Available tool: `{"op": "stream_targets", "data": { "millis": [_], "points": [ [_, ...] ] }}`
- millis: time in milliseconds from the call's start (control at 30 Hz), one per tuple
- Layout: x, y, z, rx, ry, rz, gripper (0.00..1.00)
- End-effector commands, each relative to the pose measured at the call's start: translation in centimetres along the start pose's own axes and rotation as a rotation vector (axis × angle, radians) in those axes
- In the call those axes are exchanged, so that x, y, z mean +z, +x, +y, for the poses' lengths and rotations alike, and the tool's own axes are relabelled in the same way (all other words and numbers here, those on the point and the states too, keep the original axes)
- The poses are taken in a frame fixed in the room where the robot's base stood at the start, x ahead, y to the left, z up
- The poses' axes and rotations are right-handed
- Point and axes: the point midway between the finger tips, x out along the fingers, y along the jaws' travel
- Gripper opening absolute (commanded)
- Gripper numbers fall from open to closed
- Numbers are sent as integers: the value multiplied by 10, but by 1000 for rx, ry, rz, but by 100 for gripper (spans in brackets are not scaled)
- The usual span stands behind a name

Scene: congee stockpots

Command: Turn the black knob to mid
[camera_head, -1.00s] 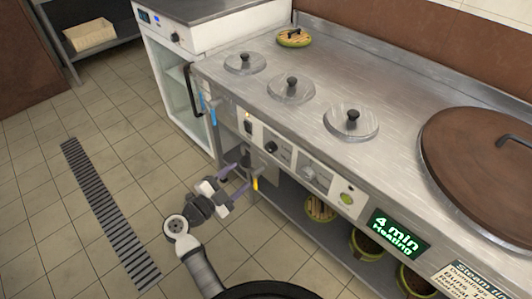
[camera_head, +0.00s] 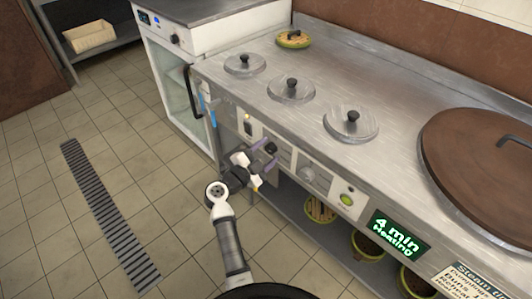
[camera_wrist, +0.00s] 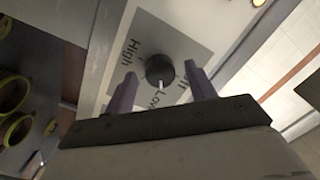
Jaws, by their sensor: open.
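The black knob (camera_head: 271,148) is on the front control panel of the steel counter. In the wrist view the knob (camera_wrist: 159,66) sits on a grey plate with High at upper left, Low below and a partly hidden label at right. Its white mark points down, near Low. My gripper (camera_head: 266,157) is in front of the panel, close to the knob. In the wrist view its two purple fingers are apart, one on each side of the knob, with gaps visible. Whether the fingertips reach the knob's depth is hard to tell.
A silver knob (camera_head: 309,171) and a green button (camera_head: 347,199) are right of the black knob. A switch (camera_head: 248,126) is on its left. A lower shelf (camera_head: 290,197) with steamer baskets (camera_head: 320,209) lies below. Open tiled floor is at left.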

Motion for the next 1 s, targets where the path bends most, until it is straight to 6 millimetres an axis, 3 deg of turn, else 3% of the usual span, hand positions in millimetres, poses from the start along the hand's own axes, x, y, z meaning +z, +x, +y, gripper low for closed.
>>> {"op": "stream_targets", "data": {
  "millis": [167,500,1000],
  "points": [
    [0,0,0,0,0,0,55],
    [0,0,0,0,0,0,11],
    [0,-1,0,-9,136,7,11]
  ]
}}
